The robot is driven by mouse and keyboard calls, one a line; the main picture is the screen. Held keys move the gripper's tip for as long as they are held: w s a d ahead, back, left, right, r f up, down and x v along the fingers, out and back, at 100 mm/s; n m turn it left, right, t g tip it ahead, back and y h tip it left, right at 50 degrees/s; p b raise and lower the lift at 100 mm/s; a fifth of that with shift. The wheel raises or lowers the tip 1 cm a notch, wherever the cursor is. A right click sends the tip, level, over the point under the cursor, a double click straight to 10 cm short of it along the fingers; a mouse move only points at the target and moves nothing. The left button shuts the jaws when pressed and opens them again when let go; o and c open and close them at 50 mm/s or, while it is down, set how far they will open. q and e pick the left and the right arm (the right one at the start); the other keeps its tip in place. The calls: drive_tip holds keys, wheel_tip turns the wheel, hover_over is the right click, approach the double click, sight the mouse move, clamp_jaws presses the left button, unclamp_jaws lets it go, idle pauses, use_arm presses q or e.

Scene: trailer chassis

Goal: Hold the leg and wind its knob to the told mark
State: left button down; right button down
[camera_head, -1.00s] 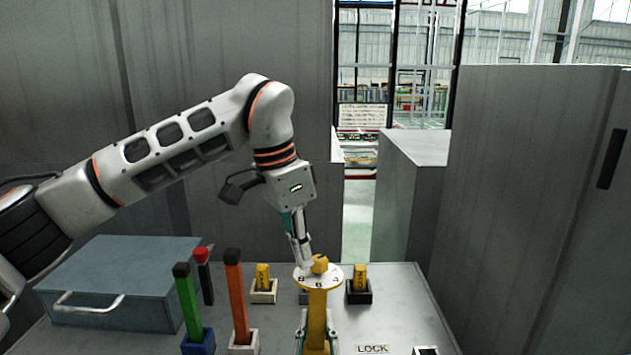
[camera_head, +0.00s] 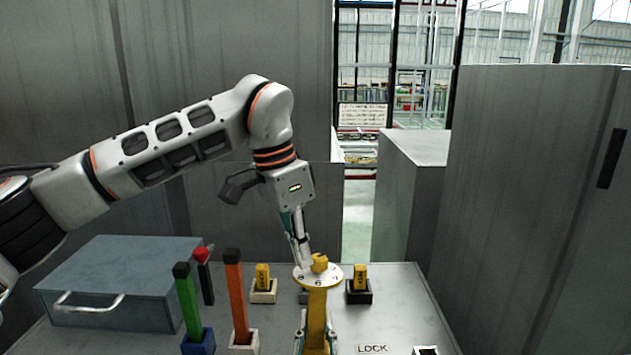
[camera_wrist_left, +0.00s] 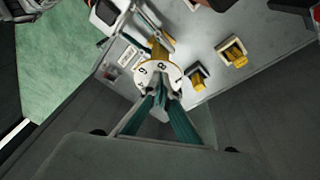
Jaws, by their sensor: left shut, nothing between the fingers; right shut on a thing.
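The yellow leg (camera_head: 317,308) stands upright on the grey bench top. A white numbered dial (camera_head: 318,281) tops it, with a yellow knob (camera_head: 320,263) above the dial. My left gripper (camera_head: 304,264) reaches down from above, shut and empty, with its tips beside the knob at the dial. In the left wrist view the left fingertips (camera_wrist_left: 160,92) cover part of the dial (camera_wrist_left: 150,70) and hide the knob. The figures 6 and 8 show there; the set mark cannot be read surely. My right gripper (camera_head: 317,338), at the bottom edge, is shut on the leg below the dial.
Green (camera_head: 187,300), orange (camera_head: 236,290) and red-topped black (camera_head: 205,277) posts stand left of the leg. A blue-grey box (camera_head: 120,280) sits farther left. Yellow blocks in holders stand behind (camera_head: 263,277) and right (camera_head: 360,278). A LOCK label (camera_head: 372,349) lies front right.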

use_arm(q)
drive_tip(key=shift+a, duration=0.1)
use_arm(e)
drive_tip(key=shift+s+a+f, duration=0.1)
drive_tip(key=shift+s+a, duration=0.05)
drive_tip(key=shift+a, duration=0.1)
use_arm(q)
drive_tip(key=shift+s+a, duration=0.15)
drive_tip(key=shift+a, duration=0.1)
use_arm(e)
drive_tip(key=shift+d, duration=0.2)
use_arm(q)
drive_tip(key=d+v, duration=0.1)
drive_tip(key=v, duration=0.5)
drive_tip(key=shift+w, duration=0.35)
drive_tip(key=shift+d, duration=0.1)
use_arm(e)
drive_tip(key=c, duration=1.4)
unclamp_jaws()
drive_tip(key=shift+c, duration=0.2)
